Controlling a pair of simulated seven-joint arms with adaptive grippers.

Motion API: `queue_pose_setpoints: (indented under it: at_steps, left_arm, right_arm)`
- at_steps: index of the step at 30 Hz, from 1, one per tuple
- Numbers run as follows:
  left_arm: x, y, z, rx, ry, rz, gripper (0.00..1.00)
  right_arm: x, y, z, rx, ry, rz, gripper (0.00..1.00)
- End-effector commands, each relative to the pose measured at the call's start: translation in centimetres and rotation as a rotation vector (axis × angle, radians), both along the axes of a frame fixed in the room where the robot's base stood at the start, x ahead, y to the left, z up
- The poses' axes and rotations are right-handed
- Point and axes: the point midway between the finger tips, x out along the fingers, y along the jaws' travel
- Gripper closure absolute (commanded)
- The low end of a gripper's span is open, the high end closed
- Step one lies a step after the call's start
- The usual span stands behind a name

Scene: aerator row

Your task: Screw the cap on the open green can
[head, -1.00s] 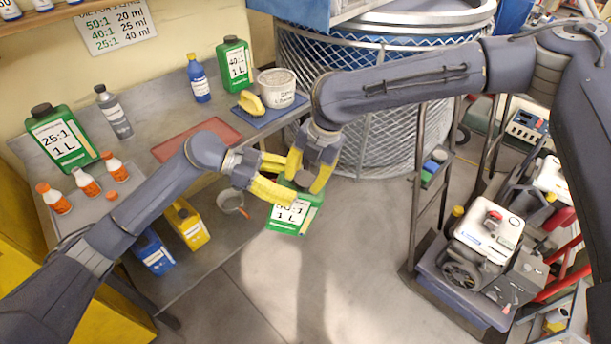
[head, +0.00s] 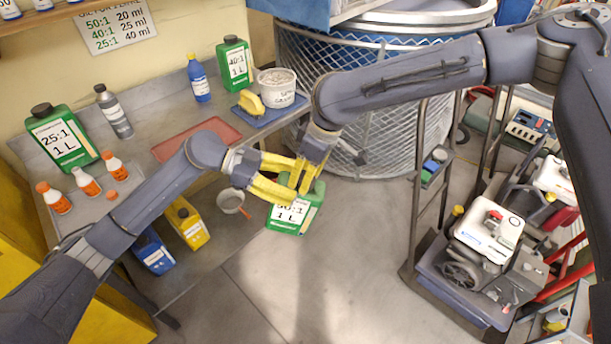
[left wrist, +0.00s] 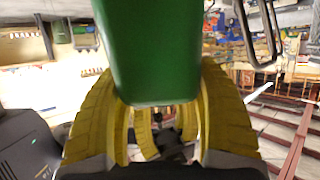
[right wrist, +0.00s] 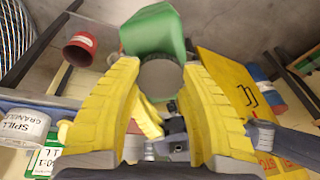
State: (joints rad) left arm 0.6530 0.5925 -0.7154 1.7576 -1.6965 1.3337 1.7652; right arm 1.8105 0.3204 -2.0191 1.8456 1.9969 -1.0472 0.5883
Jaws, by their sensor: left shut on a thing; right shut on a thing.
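My right gripper (head: 307,188) points down at the can's top. In the right wrist view its fingertips are shut on a round dark grey cap (right wrist: 160,78), with the green can (right wrist: 155,32) right behind it. Fingers hide the cap in the head view. I cannot tell how far the cap sits on the neck.
Blue (head: 152,252) and yellow (head: 187,224) cans stand lower. A wire-mesh drum (head: 385,120) is behind; the floor in front is clear.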

Motion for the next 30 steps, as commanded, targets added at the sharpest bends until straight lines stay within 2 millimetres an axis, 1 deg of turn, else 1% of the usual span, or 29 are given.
queue_pose_setpoints:
  at_steps: [1, 9, 15, 17, 21, 22, 27, 30]
  left_arm:
    - [-0.05, -0.10, 0.26, -0.004, -0.002, -0.003, 1.00]
    - [-0.06, -0.12, 0.26, -0.004, -0.002, -0.003, 1.00]
    - [-0.07, -0.12, 0.27, -0.005, -0.001, -0.004, 1.00]
    - [-0.07, -0.12, 0.27, -0.005, -0.001, -0.004, 1.00]
    - [-0.08, -0.13, 0.27, -0.005, -0.001, -0.004, 1.00]
    - [-0.08, -0.13, 0.27, -0.005, -0.001, -0.004, 1.00]
    - [-0.04, -0.10, 0.25, -0.004, -0.002, -0.003, 1.00]
    - [-0.02, -0.08, 0.24, -0.004, -0.002, -0.002, 1.00]
  right_arm:
    - [0.07, 0.00, 0.02, 0.001, 0.018, -0.073, 0.94]
    - [0.08, 0.00, -0.01, 0.012, 0.130, -0.498, 0.94]
    - [0.08, 0.03, 0.00, 0.020, 0.206, -0.785, 0.94]
    - [0.07, 0.02, -0.02, 0.021, 0.222, -0.847, 0.94]
    - [0.07, 0.01, -0.05, 0.021, 0.220, -0.836, 0.94]
    - [0.07, 0.01, -0.05, 0.021, 0.220, -0.836, 0.55]
    - [0.05, 0.01, -0.05, 0.021, 0.220, -0.834, 0.37]
    - [0.02, 0.01, -0.05, 0.021, 0.221, -0.833, 0.37]
